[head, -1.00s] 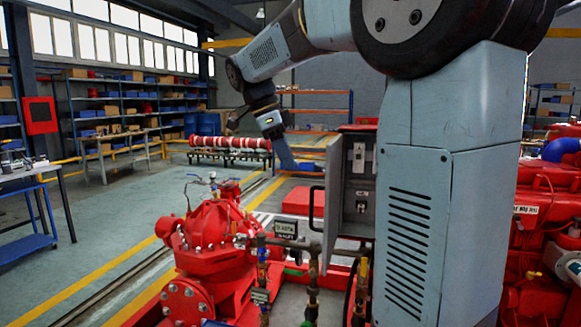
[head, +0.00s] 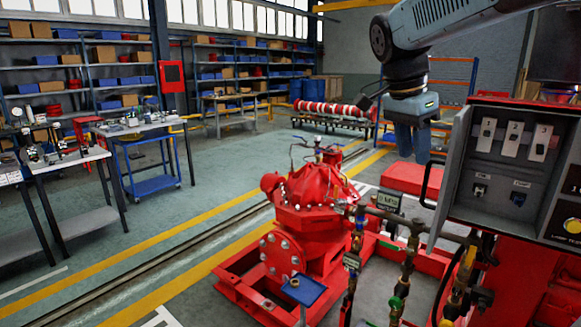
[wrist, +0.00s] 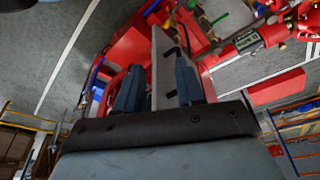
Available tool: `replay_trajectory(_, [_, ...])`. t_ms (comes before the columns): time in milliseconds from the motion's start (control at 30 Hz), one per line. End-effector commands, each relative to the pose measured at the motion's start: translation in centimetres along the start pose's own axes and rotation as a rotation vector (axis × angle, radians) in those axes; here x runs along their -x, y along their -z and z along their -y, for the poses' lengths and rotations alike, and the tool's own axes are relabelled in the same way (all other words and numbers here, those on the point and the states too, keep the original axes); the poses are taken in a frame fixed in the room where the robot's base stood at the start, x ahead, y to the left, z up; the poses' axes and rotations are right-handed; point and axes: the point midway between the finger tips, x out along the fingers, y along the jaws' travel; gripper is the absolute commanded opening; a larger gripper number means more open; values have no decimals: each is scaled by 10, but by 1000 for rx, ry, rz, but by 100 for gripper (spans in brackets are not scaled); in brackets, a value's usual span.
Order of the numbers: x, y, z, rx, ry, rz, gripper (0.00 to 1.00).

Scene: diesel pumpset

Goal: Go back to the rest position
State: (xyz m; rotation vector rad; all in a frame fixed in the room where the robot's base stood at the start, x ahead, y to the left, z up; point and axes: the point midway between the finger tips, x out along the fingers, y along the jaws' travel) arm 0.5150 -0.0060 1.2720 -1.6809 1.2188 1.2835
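My gripper (head: 413,150) hangs fingers down at the upper right of the head view, in front of the grey control panel's left side as seen there. In the wrist view, the two blue-grey fingers of my gripper (wrist: 159,63) stand apart with nothing held between them. My arm (head: 440,22) reaches in from the upper right. The grey control panel (head: 515,165) has white switches and a yellow button; a black handle sticks out on its left.
A red pump (head: 305,200) stands on a red base frame (head: 240,285), with pipes and valves (head: 402,270) to its right. Workbenches (head: 65,160) with tools and a blue trolley (head: 150,185) stand at left. The floor (head: 130,245) between is clear.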

Motion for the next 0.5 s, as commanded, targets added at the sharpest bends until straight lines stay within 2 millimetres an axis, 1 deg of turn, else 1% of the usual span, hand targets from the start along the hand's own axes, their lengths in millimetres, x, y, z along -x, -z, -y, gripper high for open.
replay_trajectory(33, [-4, -6, -11, 75, 31, 4, 38])
replay_trajectory(100, [-10, -13, -23, 192, 77, 5, 38])
replay_trajectory(267, [-26, -29, -50, 451, 184, -5, 38])
replay_trajectory(500, [-54, -52, -87, 824, 346, -75, 38])
